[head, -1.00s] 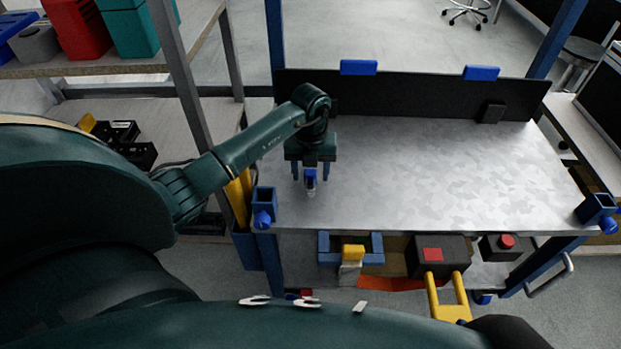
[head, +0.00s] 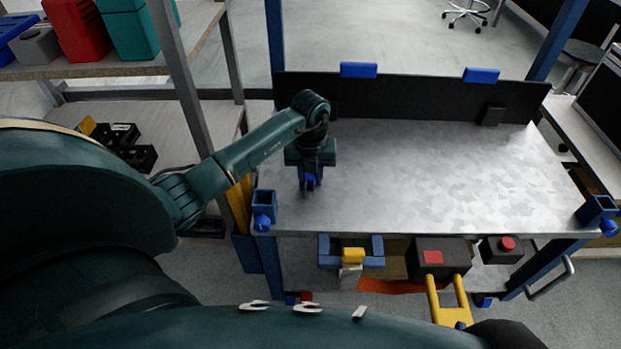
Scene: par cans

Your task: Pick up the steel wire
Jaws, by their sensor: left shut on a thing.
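My left gripper (head: 310,183) points down over the left part of the grey metal table top (head: 430,175). Its fingers are shut on a small blue item (head: 310,180), taken to be the steel wire. The fingers and the gripper body hide most of it, so its shape and any wire strands cannot be made out. It is at or just above the table surface; I cannot tell whether it touches. My right gripper is not in view.
The rest of the table top is clear. A dark back panel (head: 420,103) with blue clips closes its far side. Blue corner sockets (head: 264,203) stand at the front. A shelf with red (head: 77,27) and teal bins (head: 128,30) is at the left. Tools hang below the front edge.

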